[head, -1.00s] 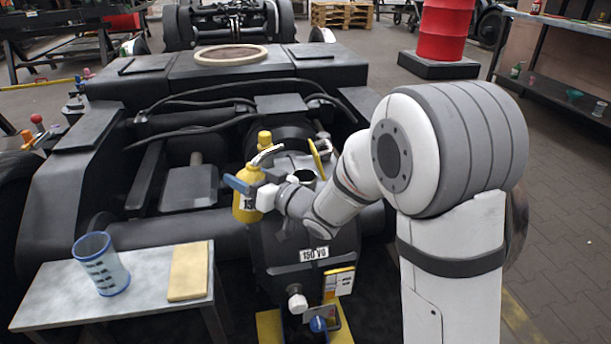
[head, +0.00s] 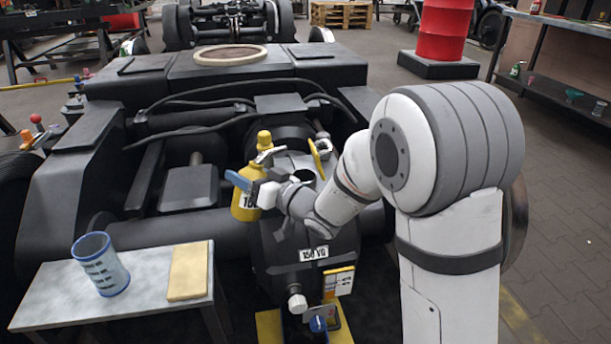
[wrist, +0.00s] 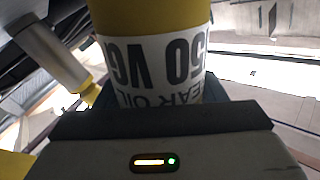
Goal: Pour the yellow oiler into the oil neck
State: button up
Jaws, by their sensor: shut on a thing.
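The yellow oiler (head: 247,206) is held about upright by my gripper (head: 248,184), whose blue fingers are shut around its body. Its metal spout (head: 268,155) points right, toward the oil neck (head: 305,177). The neck is a short open tube with a dark mouth on top of the black gear case (head: 300,235). A yellow lid (head: 317,158) stands raised beside it. The oiler is left of the neck and apart from it. In the wrist view the oiler (wrist: 150,18) fills the top middle, its "150 VG" label upside down. The spout tip is not clear there.
The case carries a "150 VG" plate (head: 314,253). A small table (head: 50,300) at front left holds a blue-rimmed cup (head: 103,265) and a yellow cloth or pad (head: 188,272). Dark bogie frame beams (head: 80,165) and hoses surround the case. A red drum (head: 443,30) stands behind right.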

jog(key=shift+w+d+m+t+p, duration=0.25)
jog(key=shift+w+d+m, duration=0.15)
jog(key=shift+m, duration=0.5)
jog(key=shift+w+d+m+t+p, duration=0.25)
jog(key=shift+w+d+m, duration=0.15)
jog(key=shift+m, duration=0.5)
dwell(0.8)
jog(key=shift+w+d+f+m+t+p, duration=0.15)
jog(key=shift+f+m+p, duration=0.1)
jog(key=shift+m, duration=0.4)
jog(key=shift+f+m+t+p, duration=0.1)
jog(key=shift+f+m+p, duration=0.1)
jog(key=shift+m, duration=0.5)
jog(key=shift+w+d+f+m+t+p, duration=0.15)
jog(key=shift+f+m, duration=0.1)
jog(key=shift+m, duration=0.4)
dwell(2.5)
dwell(0.9)
